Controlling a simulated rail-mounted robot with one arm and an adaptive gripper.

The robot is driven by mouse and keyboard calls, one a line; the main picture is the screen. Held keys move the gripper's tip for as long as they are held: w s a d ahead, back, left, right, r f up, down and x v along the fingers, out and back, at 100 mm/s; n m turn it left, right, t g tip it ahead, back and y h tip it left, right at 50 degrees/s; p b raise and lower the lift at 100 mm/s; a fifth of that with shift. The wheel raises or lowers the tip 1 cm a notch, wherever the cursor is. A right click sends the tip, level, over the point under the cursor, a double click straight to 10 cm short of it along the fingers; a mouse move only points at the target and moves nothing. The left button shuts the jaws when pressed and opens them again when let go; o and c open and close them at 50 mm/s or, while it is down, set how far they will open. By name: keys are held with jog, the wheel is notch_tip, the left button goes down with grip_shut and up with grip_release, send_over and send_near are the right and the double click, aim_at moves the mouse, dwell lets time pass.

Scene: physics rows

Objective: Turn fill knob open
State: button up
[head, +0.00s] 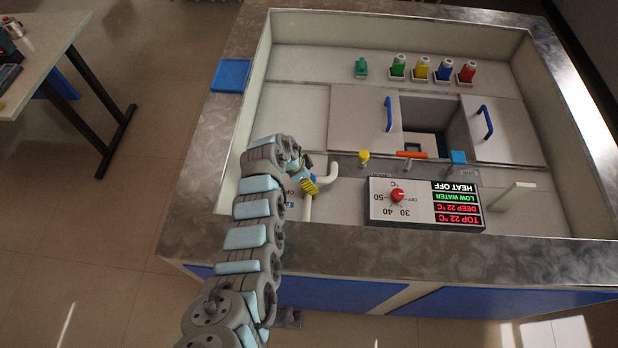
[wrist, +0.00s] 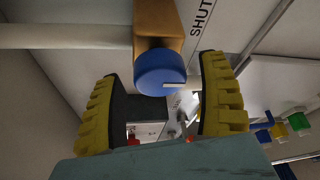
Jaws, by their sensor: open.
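The fill knob is the round blue knob (wrist: 160,74) with a white pointer line, on a brass-coloured valve body (wrist: 158,22) in the wrist view. A pale pipe (wrist: 65,36) runs into the valve from the left. The word SHUT is printed to its right. My gripper (wrist: 163,66) is open, its yellow fingers on either side of the knob in the picture, with a visible gap on each side. I cannot tell how deep the knob sits between them. In the head view my gripper (head: 311,184) is at the tank's near left, and the arm mostly hides the valve.
A control box (head: 418,214) with a red dial stands right of my gripper. A yellow knob (head: 364,156), an orange lever (head: 411,154) and a blue knob (head: 458,157) line the panel behind. Several coloured bottles (head: 445,69) stand farther back. The tank wall (head: 243,120) is close on the left.

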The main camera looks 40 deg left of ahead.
jog(key=c, duration=1.2)
jog(key=shift+n, duration=0.3)
jog(key=shift+d+f+n+t+y, duration=0.1)
jog(key=shift+n+t+y, duration=0.2)
jog(key=shift+n+y, duration=0.8)
jog(key=n, duration=0.3)
jog(key=n+y, duration=0.1)
jog(key=n, duration=0.3)
jog(key=shift+y, duration=0.3)
jog(key=n+g+y+b, duration=0.1)
jog(key=n, duration=0.3)
jog(key=shift+n+g+y+b, duration=0.6)
jog(key=shift+n+b, duration=0.65)
jog(key=shift+n, duration=0.95)
